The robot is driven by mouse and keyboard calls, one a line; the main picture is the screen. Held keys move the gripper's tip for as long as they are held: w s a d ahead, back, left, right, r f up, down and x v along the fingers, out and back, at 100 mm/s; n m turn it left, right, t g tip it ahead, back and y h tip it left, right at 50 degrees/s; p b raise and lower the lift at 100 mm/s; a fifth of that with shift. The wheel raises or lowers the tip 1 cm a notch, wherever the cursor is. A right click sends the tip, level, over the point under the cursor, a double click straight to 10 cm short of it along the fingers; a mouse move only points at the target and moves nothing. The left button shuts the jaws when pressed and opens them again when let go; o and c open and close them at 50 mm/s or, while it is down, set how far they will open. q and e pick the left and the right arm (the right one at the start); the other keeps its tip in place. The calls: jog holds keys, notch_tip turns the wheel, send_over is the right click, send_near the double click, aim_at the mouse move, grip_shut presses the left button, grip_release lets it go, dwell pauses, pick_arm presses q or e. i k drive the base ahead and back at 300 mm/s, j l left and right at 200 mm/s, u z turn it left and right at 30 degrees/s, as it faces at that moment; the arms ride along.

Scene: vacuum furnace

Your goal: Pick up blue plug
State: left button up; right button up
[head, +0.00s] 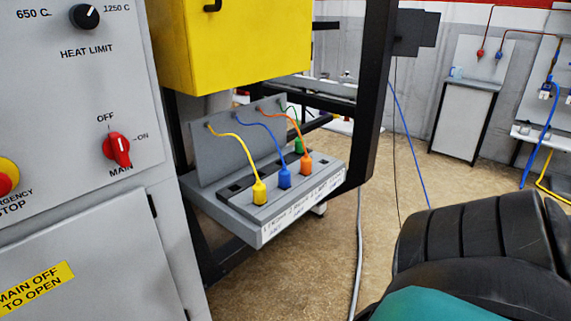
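The blue plug (284,177) stands upright in a grey socket shelf (220,207) in the head view. A blue cable (262,126) arcs from its top to the upright plate behind the shelf. The plug sits between a yellow plug (259,191) on its left and an orange plug (306,163) on its right. Neither of my grippers is in view. A black and teal part at the lower right looks like one of my arm links, well away from the plug.
A green plug (299,146) stands behind the orange one. A yellow box (235,45) hangs above the shelf. A grey control cabinet (90,110) stands left, and a black frame post (372,90) stands right. Open floor (300,270) lies in front.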

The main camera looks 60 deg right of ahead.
aim_at(284, 174)
jog(key=z, duration=1.65)
